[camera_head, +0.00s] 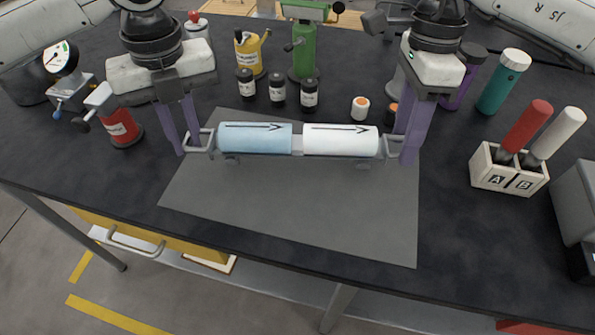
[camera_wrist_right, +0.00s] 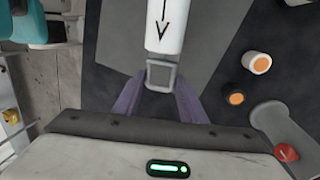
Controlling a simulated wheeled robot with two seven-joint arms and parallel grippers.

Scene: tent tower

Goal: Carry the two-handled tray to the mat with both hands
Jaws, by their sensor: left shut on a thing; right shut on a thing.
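The two-handled tray (camera_head: 297,146) holds a light blue cylinder (camera_head: 255,138) on the left and a white cylinder (camera_head: 340,141) on the right, both with black arrows pointing right. It looks level above or on the back part of the grey mat (camera_head: 290,205); I cannot tell whether it touches. My left gripper (camera_head: 188,148) is shut on the left handle. My right gripper (camera_head: 402,154) is shut on the right handle. In the right wrist view the square handle (camera_wrist_right: 160,64) lies between my right gripper's purple fingers (camera_wrist_right: 157,100).
Several dark small bottles (camera_head: 278,92) and a white, orange-topped one (camera_head: 360,108) stand behind the tray. A red can (camera_head: 121,128) is left of the mat. A wooden A/B holder (camera_head: 508,180) stands at right, near a teal bottle (camera_head: 503,82). The mat's front is bare.

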